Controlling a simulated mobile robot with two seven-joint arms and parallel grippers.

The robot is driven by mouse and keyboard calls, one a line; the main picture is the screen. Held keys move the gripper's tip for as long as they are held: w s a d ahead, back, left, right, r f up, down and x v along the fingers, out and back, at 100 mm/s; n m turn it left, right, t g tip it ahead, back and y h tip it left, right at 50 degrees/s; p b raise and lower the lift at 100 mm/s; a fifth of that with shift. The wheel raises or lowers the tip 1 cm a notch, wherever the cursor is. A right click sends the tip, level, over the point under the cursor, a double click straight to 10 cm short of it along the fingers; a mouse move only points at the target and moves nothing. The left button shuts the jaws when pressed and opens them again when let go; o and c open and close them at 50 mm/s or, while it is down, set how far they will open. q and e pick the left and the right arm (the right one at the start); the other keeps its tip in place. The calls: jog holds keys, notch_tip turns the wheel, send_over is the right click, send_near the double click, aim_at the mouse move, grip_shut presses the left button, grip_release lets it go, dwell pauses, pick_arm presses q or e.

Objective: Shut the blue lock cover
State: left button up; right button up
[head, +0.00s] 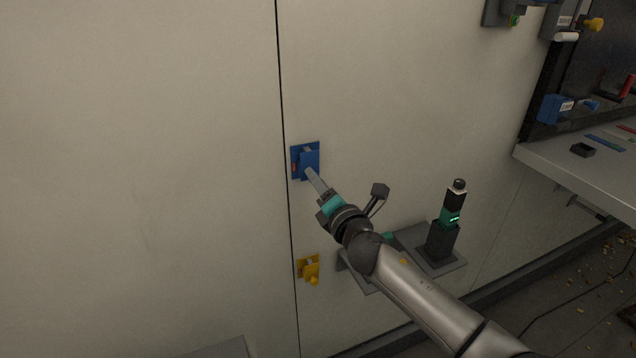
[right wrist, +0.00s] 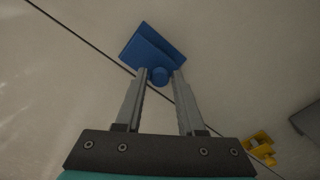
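The blue lock cover (head: 311,157) sits on its blue backing plate (head: 296,151) on the pale wall panel, just right of a dark vertical seam. A small red patch shows at the plate's left side, so the cover does not hide all of it. In the right wrist view the cover (right wrist: 151,48) is tilted in the picture, with a round blue knob (right wrist: 160,76) at its lower edge. My right gripper (head: 309,172) is at the cover; its fingers are parted, with the knob between the tips. I cannot tell if they touch it. My left gripper is not in view.
A yellow lock (head: 310,268) is on the wall below. A dark stand with a green-lit device (head: 447,222) is to the right. A grey workbench (head: 590,165) with tools juts out at the far right. The wall on the left is bare.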

jog(key=o, duration=0.3)
jog(key=shift+s, duration=0.15)
jog(key=v, duration=1.5)
